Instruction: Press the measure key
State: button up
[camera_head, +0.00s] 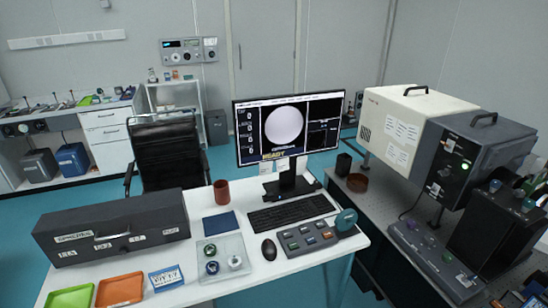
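A grey key box (308,238) with several keys in two rows lies on the white desk, in front of the keyboard and right of the mouse. The key labels are too small to read, so I cannot tell which is the measure key. A monitor (287,128) stands behind it, showing a pale round disc and the word READY. My gripper is not in view, and nothing covers the key box.
A teal round object (346,219) is at the key box's right end. The keyboard (291,212), mouse (269,249) and a glass tray (222,257) are close by. A long dark box (113,226) fills the desk's left. Instruments (412,126) stand on the right table.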

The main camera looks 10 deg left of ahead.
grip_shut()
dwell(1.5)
